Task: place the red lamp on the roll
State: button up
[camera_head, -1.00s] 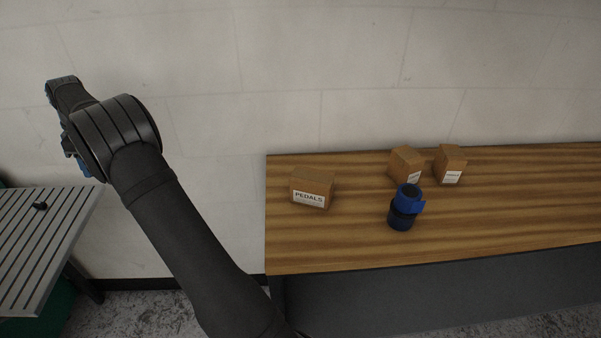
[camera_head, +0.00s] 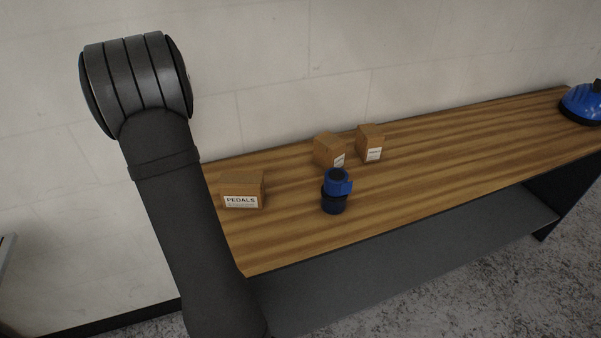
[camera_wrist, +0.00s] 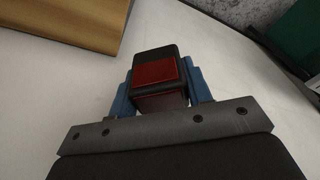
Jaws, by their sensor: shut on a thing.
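My gripper (camera_wrist: 160,92) is shut on the red lamp (camera_wrist: 157,73), a small black block with red faces, held between its blue fingers in the wrist view. Neither the gripper's fingers nor the lamp shows in the head view, where only my dark arm is seen at the left. A blue and black cylindrical thing (camera_head: 335,188) stands on the wooden bench; it may be the roll, but I cannot tell for sure. It is well to the right of my arm.
The wooden bench top (camera_head: 430,165) bears a PEDALS box (camera_head: 241,189) and two more cardboard boxes (camera_head: 329,149) (camera_head: 370,142) behind the cylinder. A blue domed thing (camera_head: 582,103) sits at the far right end. The bench between is clear. A pale wall stands behind.

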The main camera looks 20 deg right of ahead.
jog(key=s+d+r+m, duration=0.1)
jog(key=s+d+r, duration=0.25)
jog(key=d, duration=0.65)
jog(key=s+d+r+m, duration=0.2)
jog(key=s+d+r, duration=0.15)
jog(key=d, duration=0.65)
jog(key=s+d+r+m, duration=0.15)
jog(key=s+d, duration=0.25)
jog(key=d, duration=0.5)
jog(key=s+d+r+m, duration=0.1)
jog(key=s+d+r, duration=0.1)
jog(key=s+d, duration=0.45)
jog(key=s+d+r+m+h, duration=0.1)
jog(key=s+d+r, duration=0.25)
jog(key=s, duration=0.55)
jog(key=s+d+r+m, duration=0.1)
jog(key=s+d+r, duration=0.1)
jog(key=s+d, duration=0.5)
send_over(335, 173)
jog(key=f, duration=0.7)
jog(key=shift+s, duration=0.3)
jog(key=shift+f, duration=2)
